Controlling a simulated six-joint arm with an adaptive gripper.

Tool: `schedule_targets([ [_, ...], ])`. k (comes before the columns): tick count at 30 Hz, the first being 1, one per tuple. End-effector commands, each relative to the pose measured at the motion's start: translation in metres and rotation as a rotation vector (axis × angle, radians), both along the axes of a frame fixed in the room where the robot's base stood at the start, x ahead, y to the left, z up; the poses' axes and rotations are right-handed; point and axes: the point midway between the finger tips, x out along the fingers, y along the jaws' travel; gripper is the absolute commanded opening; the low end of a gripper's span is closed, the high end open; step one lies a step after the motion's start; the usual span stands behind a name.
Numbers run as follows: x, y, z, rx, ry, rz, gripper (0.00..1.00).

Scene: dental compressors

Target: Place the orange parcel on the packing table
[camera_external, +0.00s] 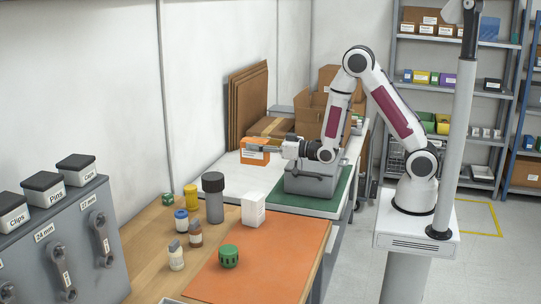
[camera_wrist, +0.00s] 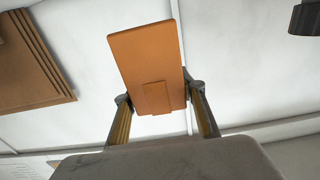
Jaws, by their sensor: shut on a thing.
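The orange parcel (camera_external: 254,157) is a small box with a white label in the external view. It is over the left part of the white-topped packing table (camera_external: 228,177). I cannot tell whether its underside touches the table. My gripper (camera_external: 264,149) reaches in level from the right and is shut on the parcel. In the wrist view the parcel (camera_wrist: 148,60) shows as a plain orange face between the two fingers of my gripper (camera_wrist: 162,108), and it looks slightly tilted there.
A grey case (camera_external: 312,180) stands on a green mat (camera_external: 290,203) beneath my wrist. Flat cardboard sheets (camera_external: 247,95) lean on the wall behind the parcel; cardboard boxes (camera_external: 309,112) stand at the back. A white box (camera_external: 253,210) and several bottles occupy the nearer wooden table.

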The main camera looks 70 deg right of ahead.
Motion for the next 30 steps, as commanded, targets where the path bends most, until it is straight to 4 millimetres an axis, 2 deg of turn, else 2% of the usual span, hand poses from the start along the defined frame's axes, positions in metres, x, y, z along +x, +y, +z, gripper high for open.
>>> schedule_targets([
  [4, 0.000, 0.000, 0.018, 0.000, -0.006, 0.000, 0.09],
  [13, 0.000, 0.000, 0.043, 0.000, -0.005, 0.000, 0.09],
  [22, 0.006, -0.036, 0.049, -0.001, -0.003, -0.009, 0.09],
  [30, 0.008, -0.081, 0.059, -0.001, -0.003, -0.015, 0.09],
])
